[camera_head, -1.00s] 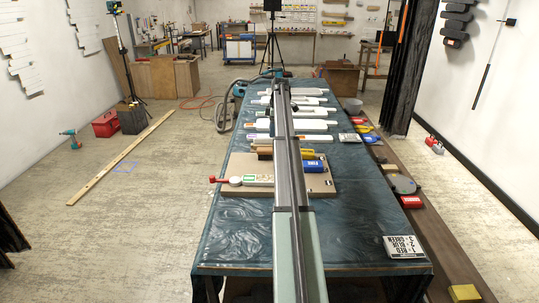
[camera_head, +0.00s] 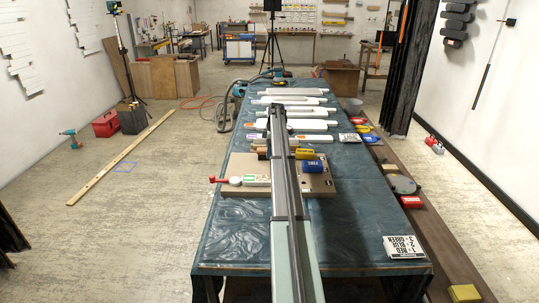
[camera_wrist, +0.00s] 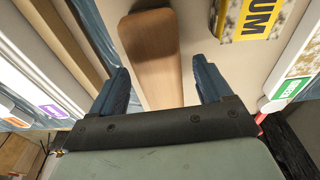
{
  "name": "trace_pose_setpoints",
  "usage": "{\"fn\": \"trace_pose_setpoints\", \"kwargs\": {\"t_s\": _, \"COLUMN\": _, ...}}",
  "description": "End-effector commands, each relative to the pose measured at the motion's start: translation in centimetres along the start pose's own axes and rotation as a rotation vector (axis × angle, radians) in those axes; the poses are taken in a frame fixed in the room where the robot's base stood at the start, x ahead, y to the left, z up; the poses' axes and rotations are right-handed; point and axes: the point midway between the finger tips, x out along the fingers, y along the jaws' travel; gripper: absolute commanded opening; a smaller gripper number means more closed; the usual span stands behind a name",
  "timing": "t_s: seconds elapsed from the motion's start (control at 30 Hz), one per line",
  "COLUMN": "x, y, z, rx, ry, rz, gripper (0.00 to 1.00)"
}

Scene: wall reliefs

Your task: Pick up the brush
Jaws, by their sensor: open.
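A smooth brown wooden piece (camera_wrist: 152,50), which looks like the brush's handle, lies lengthwise between the two fingers of my gripper (camera_wrist: 160,82) in the wrist view. The fingers are apart on either side of it, with a visible gap on each side. No bristles show, and its near end is hidden behind the gripper's body. In the head view my arm crosses the table and covers much of the beige board (camera_head: 236,163), so the gripper's fingers cannot be made out clearly there.
A yellow block (camera_wrist: 255,17) lies close right of the wooden piece, with a blue block (camera_head: 312,165) near it. Several long white pieces (camera_head: 312,138) lie farther along the table.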

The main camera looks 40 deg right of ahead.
Motion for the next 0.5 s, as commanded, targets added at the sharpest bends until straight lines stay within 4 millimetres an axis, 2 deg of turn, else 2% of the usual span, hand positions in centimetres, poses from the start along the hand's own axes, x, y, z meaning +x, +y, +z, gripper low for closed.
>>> {"fn": "trace_pose_setpoints", "kwargs": {"t_s": 0.13, "x": 1.8, "y": 0.0, "z": 0.0, "rx": 0.0, "ry": 0.0, "rz": -0.002, "gripper": 0.79}}
{"fn": "trace_pose_setpoints", "kwargs": {"t_s": 0.37, "x": 2.1, "y": 0.0, "z": 0.0, "rx": 0.0, "ry": 0.0, "rz": 0.0, "gripper": 0.79}}
{"fn": "trace_pose_setpoints", "kwargs": {"t_s": 0.5, "x": 2.1, "y": 0.0, "z": 0.0, "rx": 0.0, "ry": 0.0, "rz": 0.0, "gripper": 0.68}}
